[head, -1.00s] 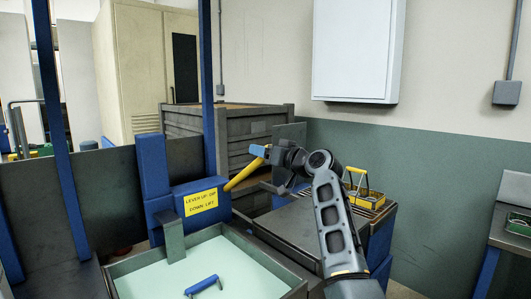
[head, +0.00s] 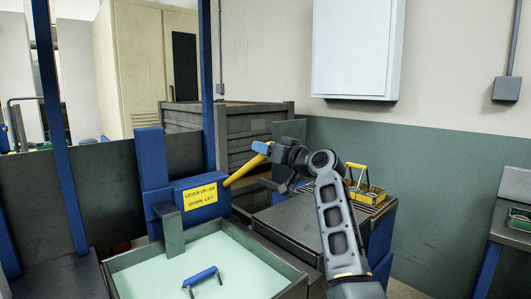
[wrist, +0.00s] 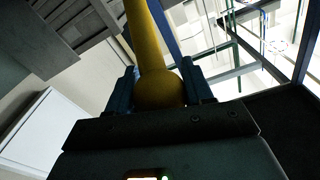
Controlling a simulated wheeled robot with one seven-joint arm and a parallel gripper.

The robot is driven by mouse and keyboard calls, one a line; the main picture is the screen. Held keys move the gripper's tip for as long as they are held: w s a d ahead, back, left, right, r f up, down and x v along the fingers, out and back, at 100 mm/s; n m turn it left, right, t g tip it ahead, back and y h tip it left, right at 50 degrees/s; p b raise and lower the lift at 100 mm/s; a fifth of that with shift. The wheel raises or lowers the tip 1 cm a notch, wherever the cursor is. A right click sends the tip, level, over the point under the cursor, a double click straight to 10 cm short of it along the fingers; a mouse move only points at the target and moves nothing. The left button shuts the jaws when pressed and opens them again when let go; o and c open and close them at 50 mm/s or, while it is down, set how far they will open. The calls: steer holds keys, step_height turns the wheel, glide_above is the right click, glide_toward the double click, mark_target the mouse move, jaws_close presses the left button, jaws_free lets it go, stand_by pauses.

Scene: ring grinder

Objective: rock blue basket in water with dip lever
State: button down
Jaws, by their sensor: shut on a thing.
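The blue basket shows only as its blue handle (head: 201,276) above the pale green water (head: 160,280) of the tank. The rest of it is hidden below the surface. The yellow dip lever (head: 243,170) rises to the right from the blue box with a yellow label (head: 200,196) reading "LEVER UP: DIP, DOWN: LIFT". My gripper (head: 264,149) is shut on the lever's upper end. In the wrist view, the blue fingers of my gripper (wrist: 158,88) stand on both sides of the lever's round yellow knob (wrist: 158,90).
A dark bench (head: 295,228) stands right of the tank. A yellow-handled basket (head: 368,192) sits on a slatted stand behind my arm. A large grey crate (head: 250,130) is behind the lever. Blue posts (head: 208,80) rise beside the tank. Another table (head: 508,210) is at far right.

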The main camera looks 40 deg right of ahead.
steer(key=s+f+t+b, duration=0.3)
steer(key=f+b, duration=0.6)
steer(key=b, duration=0.8)
steer(key=shift+s+t+b, duration=0.3)
steer(key=shift+s+b, duration=0.05)
steer(key=shift+s, duration=0.5)
steer(key=shift+d, duration=0.1)
steer(key=shift+c, duration=2.4)
jaws_free()
steer(key=shift+r, duration=0.15)
steer(key=shift+s, duration=0.1)
steer(key=v, duration=0.7)
steer(key=shift+s, duration=0.35)
